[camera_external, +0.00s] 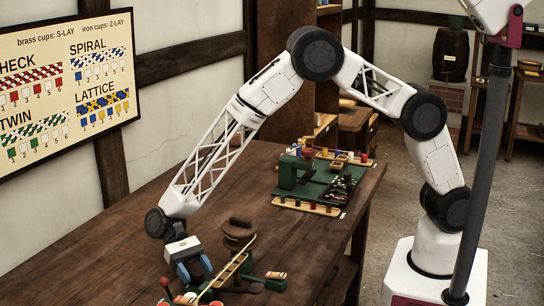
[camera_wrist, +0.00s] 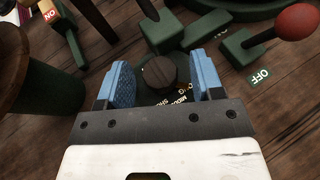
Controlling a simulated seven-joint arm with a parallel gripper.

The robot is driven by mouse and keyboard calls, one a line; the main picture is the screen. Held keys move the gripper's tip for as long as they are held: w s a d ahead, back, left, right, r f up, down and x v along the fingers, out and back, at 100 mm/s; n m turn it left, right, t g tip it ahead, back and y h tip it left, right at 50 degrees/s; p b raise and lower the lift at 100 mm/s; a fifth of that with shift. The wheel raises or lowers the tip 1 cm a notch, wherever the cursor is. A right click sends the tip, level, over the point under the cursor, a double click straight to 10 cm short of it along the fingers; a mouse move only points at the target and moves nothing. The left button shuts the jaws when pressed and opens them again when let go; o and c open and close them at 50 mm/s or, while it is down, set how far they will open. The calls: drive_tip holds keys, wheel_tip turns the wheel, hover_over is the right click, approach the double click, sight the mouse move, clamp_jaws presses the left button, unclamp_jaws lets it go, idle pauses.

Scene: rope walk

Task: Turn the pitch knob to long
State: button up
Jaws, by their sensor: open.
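The pitch knob (camera_wrist: 160,72) is a dark, round, ridged knob on a dark green base in the wrist view. Part of a printed label (camera_wrist: 182,97) shows beside it, with letters that look like MEDIUM and LONG, upside down and partly covered. My gripper (camera_wrist: 160,84) is open, with one blue-padded finger on each side of the knob. A small gap shows between the knob and each pad. Which setting the knob points to I cannot tell. In the external view my gripper (camera_external: 194,271) is low over the table at the rope machine (camera_external: 232,269), and the knob cannot be made out.
A red ball-ended lever (camera_wrist: 298,21) stands close at right, near an OFF label (camera_wrist: 260,76). A brown wooden drum (camera_wrist: 28,62) stands close at left. A green tool stand (camera_external: 300,172) is farther along the wooden table (camera_external: 110,255). A pattern board (camera_external: 70,80) hangs on the wall.

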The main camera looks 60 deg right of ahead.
drive_tip(key=shift+v, duration=3.8)
drive_tip(key=shift+r, duration=0.1)
drive_tip(key=shift+d, duration=0.1)
